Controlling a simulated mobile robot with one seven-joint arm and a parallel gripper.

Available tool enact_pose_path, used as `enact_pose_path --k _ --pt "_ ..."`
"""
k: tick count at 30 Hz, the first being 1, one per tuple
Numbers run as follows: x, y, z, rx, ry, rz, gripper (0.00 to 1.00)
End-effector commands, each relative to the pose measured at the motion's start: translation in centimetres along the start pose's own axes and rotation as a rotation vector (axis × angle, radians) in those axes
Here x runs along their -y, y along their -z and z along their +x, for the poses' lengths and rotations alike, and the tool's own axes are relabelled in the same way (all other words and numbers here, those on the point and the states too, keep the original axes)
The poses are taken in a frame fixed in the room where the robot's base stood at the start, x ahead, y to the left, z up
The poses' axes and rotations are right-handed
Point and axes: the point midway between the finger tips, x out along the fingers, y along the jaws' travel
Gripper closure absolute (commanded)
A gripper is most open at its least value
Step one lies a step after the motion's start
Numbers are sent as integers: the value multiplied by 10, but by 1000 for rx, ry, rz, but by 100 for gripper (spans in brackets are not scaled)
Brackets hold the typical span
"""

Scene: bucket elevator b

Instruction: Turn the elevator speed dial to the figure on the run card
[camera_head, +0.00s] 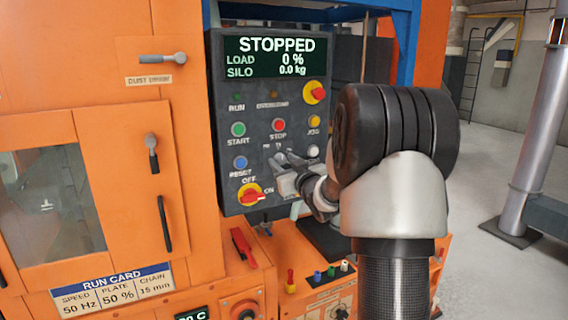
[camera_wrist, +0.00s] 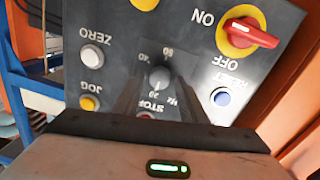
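The speed dial (camera_wrist: 160,78) is a small grey knob on the dark control panel (camera_head: 227,153), with figures 20, 40 and 60 and the letters Hz around it. The wrist view shows it upside down. My gripper (camera_wrist: 158,70) points at the panel with its dark fingers apart, one on each side of the dial; contact cannot be told. In the head view my gripper (camera_head: 282,172) covers most of the dial. The dial's exact pointer setting is unclear.
The display (camera_head: 276,58) reads STOPPED, load 0 %, silo 0.0 kg. Close around the dial are the white zero button (camera_wrist: 92,56), yellow jog button (camera_wrist: 89,103), blue reset button (camera_wrist: 221,97) and red on/off switch (camera_wrist: 248,33). A red lever (camera_head: 243,246) stands below the panel.

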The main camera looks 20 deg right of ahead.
Motion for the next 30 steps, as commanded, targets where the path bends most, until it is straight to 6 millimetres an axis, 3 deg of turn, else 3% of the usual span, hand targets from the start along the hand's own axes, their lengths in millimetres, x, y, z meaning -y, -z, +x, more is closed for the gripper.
enact_pose_path --k 1,6,17,30 --pt "0 0 0 0 0 0 71" --pt "0 0 0 0 0 0 97" --pt "0 1 0 4 1 63 97" --pt "-2 4 0 26 3 414 97"
